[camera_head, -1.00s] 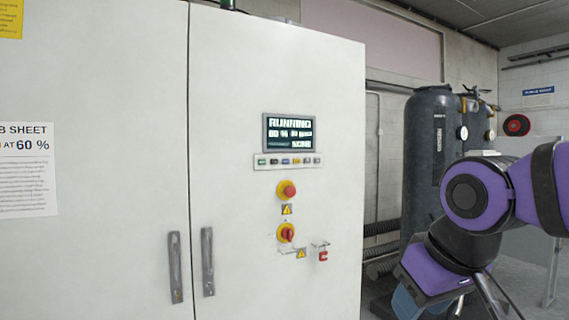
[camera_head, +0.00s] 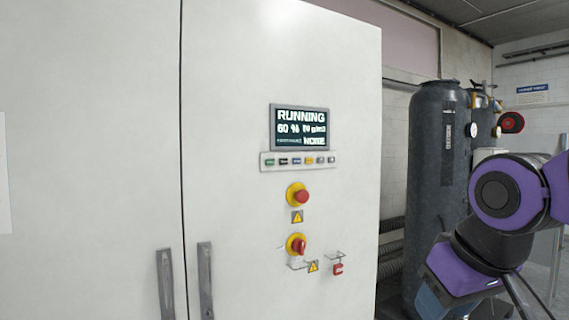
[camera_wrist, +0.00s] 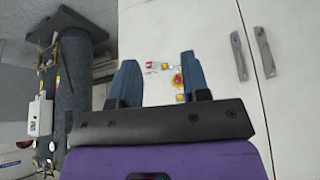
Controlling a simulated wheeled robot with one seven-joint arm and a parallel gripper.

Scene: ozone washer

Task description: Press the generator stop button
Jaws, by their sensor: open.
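The white generator cabinet (camera_head: 230,120) has a lit display (camera_head: 300,128) that reads RUNNING and 60 %. A strip of several small coloured buttons (camera_head: 297,161) lies just below it; their labels are too small to read, so I cannot tell which is stop. A red mushroom button on a yellow base (camera_head: 300,197) and a red rotary switch on yellow (camera_head: 297,245) are lower down. My gripper (camera_wrist: 160,72) is open and empty in the wrist view, with cabinet controls (camera_wrist: 177,80) showing between its blue fingers, some way beyond them. My arm is right of the cabinet in the head view.
A red padlock (camera_head: 338,269) hangs right of the rotary switch. Two cabinet handles (camera_head: 205,280) stick out at the lower left. A dark tank (camera_head: 436,170) stands right of the cabinet, behind my arm. The space in front of the panel looks clear.

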